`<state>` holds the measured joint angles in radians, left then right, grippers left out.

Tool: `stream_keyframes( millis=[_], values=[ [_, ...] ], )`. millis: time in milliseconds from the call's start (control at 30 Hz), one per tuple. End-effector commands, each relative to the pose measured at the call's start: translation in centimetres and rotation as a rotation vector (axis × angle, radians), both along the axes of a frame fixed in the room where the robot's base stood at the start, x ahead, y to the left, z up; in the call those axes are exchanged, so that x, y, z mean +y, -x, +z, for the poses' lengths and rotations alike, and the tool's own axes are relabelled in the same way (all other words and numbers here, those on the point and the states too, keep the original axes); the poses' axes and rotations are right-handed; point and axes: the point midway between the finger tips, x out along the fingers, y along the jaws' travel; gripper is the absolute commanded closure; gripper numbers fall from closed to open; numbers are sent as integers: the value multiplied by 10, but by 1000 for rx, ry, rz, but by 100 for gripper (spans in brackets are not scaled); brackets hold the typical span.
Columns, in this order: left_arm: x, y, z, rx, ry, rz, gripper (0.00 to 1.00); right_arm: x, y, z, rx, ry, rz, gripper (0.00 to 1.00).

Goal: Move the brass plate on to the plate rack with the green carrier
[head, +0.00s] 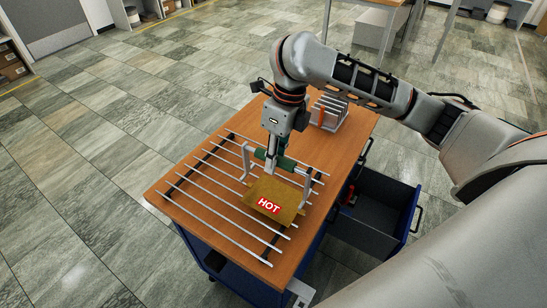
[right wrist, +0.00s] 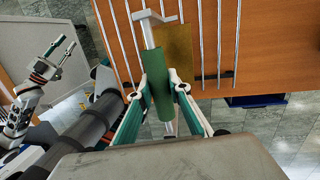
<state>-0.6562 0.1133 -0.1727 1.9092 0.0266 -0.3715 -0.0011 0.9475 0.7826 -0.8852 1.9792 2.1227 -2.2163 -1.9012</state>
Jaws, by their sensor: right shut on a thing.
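The brass plate (head: 268,197), with a red HOT label, is over the rack of parallel metal rods (head: 196,187). The green carrier has a green handle (head: 287,163) and a pale metal arm at each end, at either side of the plate. My right gripper (head: 272,160) is shut on the green handle from above; the handle also shows in the right wrist view (right wrist: 156,95), with part of the plate (right wrist: 175,50) beside it. I cannot tell whether the plate touches the rods. My left gripper (right wrist: 62,48) is open and empty, away from the table.
The rods lie on a wooden worktop (head: 345,148) over a blue cabinet. A slotted metal stand (head: 331,111) with an orange part stands at the back. An open drawer (head: 375,215) juts out on the right. Bare wood shows around the stand.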

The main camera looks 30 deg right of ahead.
Motion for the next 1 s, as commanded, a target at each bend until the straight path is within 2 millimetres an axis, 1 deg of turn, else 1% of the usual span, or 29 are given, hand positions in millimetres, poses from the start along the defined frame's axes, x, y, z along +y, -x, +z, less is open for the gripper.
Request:
stream_keyframes(
  millis=[167, 700, 1000],
  values=[
    [1, 2, -1, 3, -2, -1, 72, 0, -2, 2, 3, -5, -39, 100],
    [5, -1, 0, -3, -12, -8, 72, 1, -1, -36, 5, -6, -35, 100],
    [2, -4, 2, -7, -4, -3, 72, 1, -1, -43, 3, -7, -34, 100]
  ],
)
